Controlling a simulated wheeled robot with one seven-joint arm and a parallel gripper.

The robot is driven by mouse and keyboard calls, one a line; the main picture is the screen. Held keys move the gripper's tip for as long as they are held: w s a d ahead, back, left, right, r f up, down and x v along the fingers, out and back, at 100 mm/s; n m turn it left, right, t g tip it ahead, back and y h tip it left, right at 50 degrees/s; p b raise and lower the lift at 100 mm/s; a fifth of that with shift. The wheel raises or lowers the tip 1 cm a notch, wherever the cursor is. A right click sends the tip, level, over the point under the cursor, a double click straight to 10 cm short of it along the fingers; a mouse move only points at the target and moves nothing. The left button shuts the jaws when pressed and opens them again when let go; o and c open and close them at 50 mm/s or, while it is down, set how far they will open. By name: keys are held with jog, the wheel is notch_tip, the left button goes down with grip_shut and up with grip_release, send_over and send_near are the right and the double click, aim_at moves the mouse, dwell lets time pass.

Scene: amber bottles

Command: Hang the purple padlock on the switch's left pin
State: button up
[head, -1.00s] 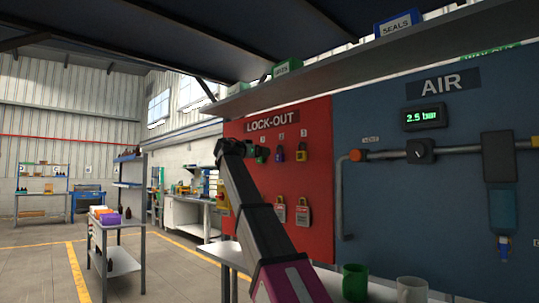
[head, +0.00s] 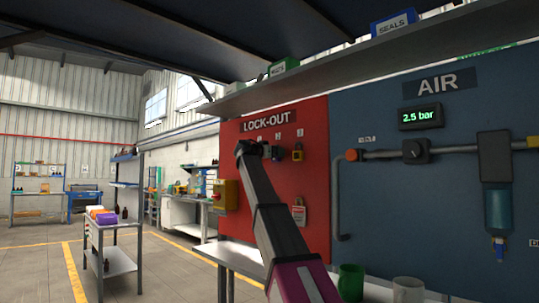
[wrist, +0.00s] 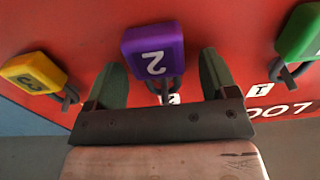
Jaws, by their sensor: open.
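The purple padlock (wrist: 152,48), marked 2, hangs by its shackle on the red lock-out board (head: 312,185). In the wrist view it sits between the two fingers of my gripper (wrist: 160,72). The fingers are open, with a gap visible on each side of it. The switch (head: 226,195) is a yellow box with a red part, at the board's left edge. Its pins are too small to make out.
A yellow padlock (wrist: 33,72), marked 3, and a green padlock (wrist: 301,32) hang on either side of the purple one. A green mug (head: 351,283) and a white mug (head: 409,290) stand at the front.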

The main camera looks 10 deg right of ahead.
jog(key=shift+d, duration=0.1)
jog(key=c, duration=1)
jog(key=shift+c, duration=0.2)
jog(key=shift+r, duration=0.55)
jog(key=v, duration=0.7)
dwell(0.8)
